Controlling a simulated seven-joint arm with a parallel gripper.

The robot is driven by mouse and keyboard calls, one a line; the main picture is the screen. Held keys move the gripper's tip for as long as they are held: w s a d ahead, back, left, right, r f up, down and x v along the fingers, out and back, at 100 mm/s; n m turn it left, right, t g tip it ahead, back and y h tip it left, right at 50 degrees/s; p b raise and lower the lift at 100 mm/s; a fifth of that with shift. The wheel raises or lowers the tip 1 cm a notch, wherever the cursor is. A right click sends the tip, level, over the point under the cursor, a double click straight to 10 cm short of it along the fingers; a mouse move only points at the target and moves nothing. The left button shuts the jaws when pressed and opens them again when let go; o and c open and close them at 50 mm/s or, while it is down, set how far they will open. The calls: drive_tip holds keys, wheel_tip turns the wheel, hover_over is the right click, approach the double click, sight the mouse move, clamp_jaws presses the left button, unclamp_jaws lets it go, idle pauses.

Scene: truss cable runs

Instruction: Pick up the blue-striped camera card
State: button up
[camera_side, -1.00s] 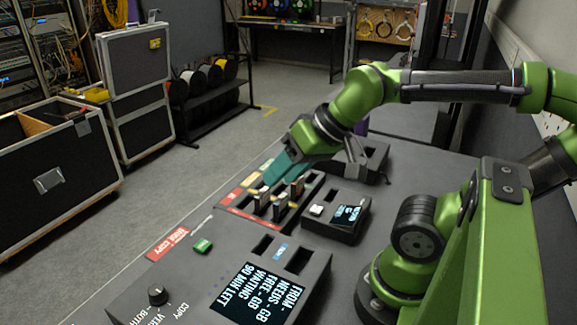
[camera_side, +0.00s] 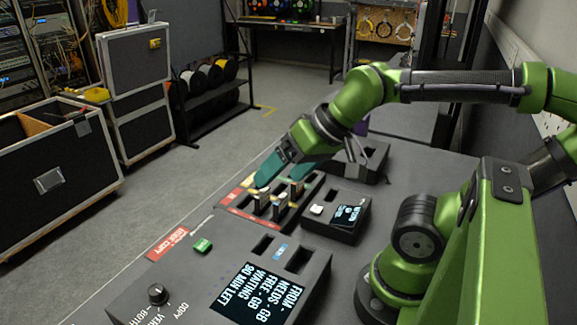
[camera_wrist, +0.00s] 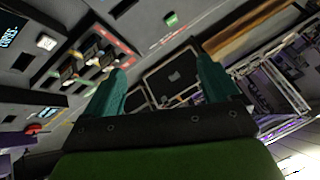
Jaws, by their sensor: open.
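My gripper (camera_side: 284,173) has teal fingers spread apart with nothing between them. In the side view it hangs just above the far left part of the card tray (camera_side: 234,218). Several small upright cards (camera_side: 279,205) stand in this tray, with dark and pale tan faces. In the wrist view the fingers (camera_wrist: 162,80) are wide apart, and the tray's cards (camera_wrist: 88,62) lie left of them, not between them.
A copy station (camera_side: 318,262) with a lit screen, knob and empty-looking slots stands in front. A small box with a screen (camera_side: 347,216) is right of the tray, and another dark box (camera_side: 373,160) is behind. The table's left edge drops to the floor by a case (camera_side: 60,165).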

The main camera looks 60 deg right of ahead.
drive_tip(key=m+g+h, duration=0.2)
drive_tip(key=m+g, duration=0.5)
drive_tip(key=m, duration=2.5)
hover_over(279, 197)
wheel_tip(279, 197, down, 4)
drive_tip(key=r, duration=0.1)
drive_tip(key=shift+w+d+f, duration=0.1)
drive_tip(key=shift+d+f, duration=0.05)
drive_tip(key=shift+f, duration=2.75)
drive_tip(key=shift+w+d+f, duration=0.1)
drive_tip(key=shift+f, duration=2.8)
drive_tip(key=shift+d+f, duration=0.15)
drive_tip(key=shift+f, duration=2.75)
